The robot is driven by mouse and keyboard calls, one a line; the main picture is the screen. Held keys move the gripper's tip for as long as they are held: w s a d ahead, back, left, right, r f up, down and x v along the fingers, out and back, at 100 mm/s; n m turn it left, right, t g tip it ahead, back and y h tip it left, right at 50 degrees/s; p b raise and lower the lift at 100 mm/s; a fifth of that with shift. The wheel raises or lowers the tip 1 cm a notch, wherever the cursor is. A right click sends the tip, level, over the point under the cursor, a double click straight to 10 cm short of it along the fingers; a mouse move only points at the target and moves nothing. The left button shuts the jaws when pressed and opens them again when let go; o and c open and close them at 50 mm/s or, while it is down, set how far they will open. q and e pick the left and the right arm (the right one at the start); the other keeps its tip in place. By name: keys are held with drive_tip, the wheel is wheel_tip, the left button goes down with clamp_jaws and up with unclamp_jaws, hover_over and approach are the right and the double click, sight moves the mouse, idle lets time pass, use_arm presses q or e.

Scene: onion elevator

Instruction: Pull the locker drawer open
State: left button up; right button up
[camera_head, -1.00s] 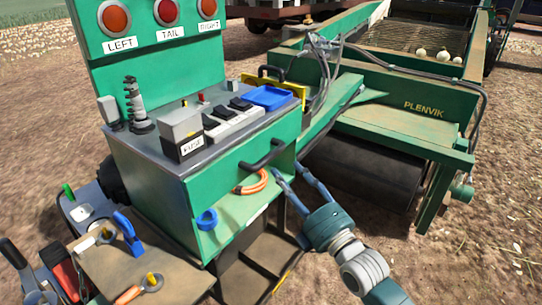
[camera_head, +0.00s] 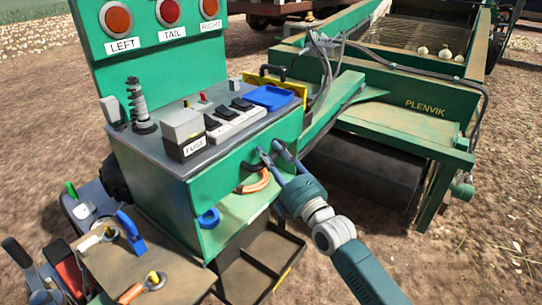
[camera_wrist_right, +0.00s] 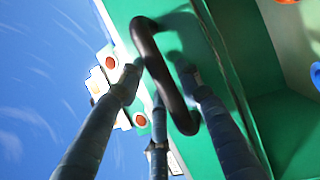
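The locker drawer (camera_head: 215,181) is a green front below the grey console top, flush with the cabinet, so it looks closed. Its black bar handle (camera_head: 247,165) is partly hidden behind my right gripper (camera_head: 271,151). In the right wrist view the handle (camera_wrist_right: 165,80) runs slantwise between the spread fingers of my right gripper (camera_wrist_right: 158,73). A finger lies on each side of the bar, with gaps visible; I cannot tell whether any finger touches it. My left gripper is not in view.
Below the drawer, an open shelf holds an orange ring (camera_head: 256,182) and a blue ring (camera_head: 209,218). A fuse box (camera_head: 185,136) and blue tray (camera_head: 271,97) sit on top. A tool board (camera_head: 176,268) stands front left. The green harvester (camera_head: 400,125) stands at right.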

clamp_jaws()
drive_tip(key=s+d+p, duration=0.2)
drive_tip(key=s+d, duration=0.5)
drive_tip(key=d, duration=0.3)
drive_tip(key=s+d+p, duration=0.2)
drive_tip(key=s+d, duration=0.5)
drive_tip(key=d, duration=0.2)
drive_tip(key=shift+s+d, duration=0.15)
drive_tip(key=shift+d, duration=0.2)
drive_tip(key=o, duration=0.5)
unclamp_jaws()
drive_tip(key=v, duration=1.2)
